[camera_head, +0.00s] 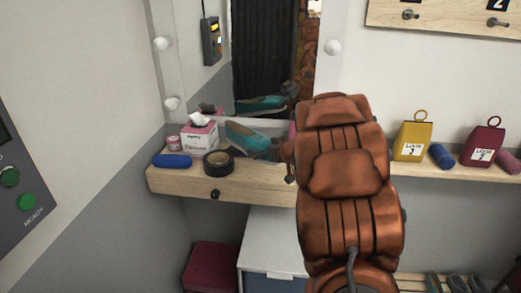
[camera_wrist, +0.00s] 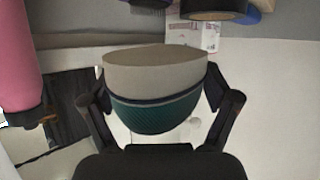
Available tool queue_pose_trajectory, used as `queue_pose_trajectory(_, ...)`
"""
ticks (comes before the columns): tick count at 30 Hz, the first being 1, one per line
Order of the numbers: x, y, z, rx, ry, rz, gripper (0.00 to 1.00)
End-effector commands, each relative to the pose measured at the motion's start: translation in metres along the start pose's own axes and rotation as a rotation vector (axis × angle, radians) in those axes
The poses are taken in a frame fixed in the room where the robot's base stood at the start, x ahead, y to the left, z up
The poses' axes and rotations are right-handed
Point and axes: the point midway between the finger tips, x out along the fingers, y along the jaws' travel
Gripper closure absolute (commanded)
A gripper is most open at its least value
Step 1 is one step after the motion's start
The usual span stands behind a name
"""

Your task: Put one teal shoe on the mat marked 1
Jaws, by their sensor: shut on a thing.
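A teal shoe (camera_head: 245,136) is held over the dressing-table shelf, in front of the mirror. Its rounded end, teal below and beige-grey above, fills the middle of the wrist view (camera_wrist: 155,112). My gripper (camera_wrist: 158,105) is shut on the shoe, with one dark finger on each side of it. In the head view my brown arm hides most of the gripper. I cannot see a mat marked 1 in either view.
Yellow (camera_head: 412,141) and red (camera_head: 483,146) tagged weights stand right of my arm. Several shoes (camera_head: 457,284) show low at right.

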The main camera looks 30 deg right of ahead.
Motion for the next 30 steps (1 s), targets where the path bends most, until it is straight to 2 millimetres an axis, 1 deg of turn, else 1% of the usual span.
queue_pose_trajectory(1, 0.007, 0.003, -0.004, 0.000, 0.000, -0.001, 0.57)
queue_pose_trajectory(3, 0.016, 0.006, -0.007, -0.002, 0.001, 0.001, 0.57)
queue_pose_trajectory(6, 0.025, 0.010, -0.009, 0.000, 0.000, 0.002, 0.57)
queue_pose_trajectory(15, 0.040, 0.015, -0.013, 0.001, 0.003, 0.002, 0.57)
queue_pose_trajectory(18, 0.045, 0.014, 0.004, 0.004, -0.002, 0.003, 0.57)
queue_pose_trajectory(22, 0.050, 0.014, 0.017, 0.004, -0.001, 0.003, 0.57)
queue_pose_trajectory(25, 0.052, 0.013, 0.021, 0.002, 0.001, 0.003, 0.57)
queue_pose_trajectory(30, 0.052, 0.014, 0.021, 0.001, 0.002, 0.004, 0.57)
